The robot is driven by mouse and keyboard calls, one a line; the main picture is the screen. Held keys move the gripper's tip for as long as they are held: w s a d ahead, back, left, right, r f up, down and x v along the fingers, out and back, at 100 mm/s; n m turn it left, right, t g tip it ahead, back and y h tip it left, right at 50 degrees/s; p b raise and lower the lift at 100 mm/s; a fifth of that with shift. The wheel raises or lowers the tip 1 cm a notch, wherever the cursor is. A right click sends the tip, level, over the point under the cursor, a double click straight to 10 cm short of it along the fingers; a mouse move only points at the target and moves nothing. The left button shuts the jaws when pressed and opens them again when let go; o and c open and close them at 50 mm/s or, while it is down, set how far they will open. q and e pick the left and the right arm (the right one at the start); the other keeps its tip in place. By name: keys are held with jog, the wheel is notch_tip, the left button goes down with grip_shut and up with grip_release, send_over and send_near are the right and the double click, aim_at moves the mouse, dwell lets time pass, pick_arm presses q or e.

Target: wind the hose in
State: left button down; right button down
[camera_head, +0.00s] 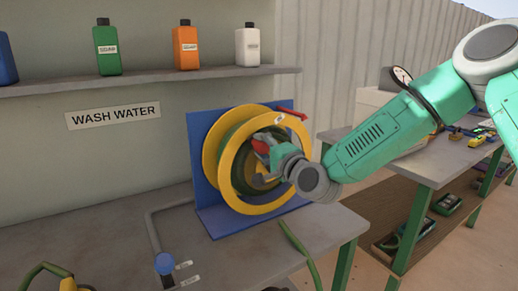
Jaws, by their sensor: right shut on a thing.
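The hose reel has two yellow flanges (213,152) on a blue upright stand (197,130). Green hose (238,137) is wound between the flanges. A loose length of green hose (298,250) runs over the bench's front edge below the reel. My right gripper (264,163) is at the front face of the reel, shut on a red handle (260,146); the fingers hide part of it. A red lever (291,110) sticks out at the reel's top right. My left gripper is not in view.
The grey bench (120,250) carries a pipe (152,235) with a blue-knobbed valve (165,264). A yellow fitting (68,284) with green hose is at the lower left. Several bottles stand on a shelf (130,80) above. A second table (420,170) with clutter stands at the right.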

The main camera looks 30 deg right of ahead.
jog(key=shift+d+f, duration=0.1)
jog(key=shift+f, duration=0.1)
jog(key=c, duration=1.1)
grip_release()
jog(key=shift+d, duration=0.15)
jog(key=shift+s, duration=0.1)
jog(key=s+d, duration=0.1)
jog(key=s, duration=1)
jog(key=shift+s+f, duration=0.3)
jog(key=shift+s, duration=0.05)
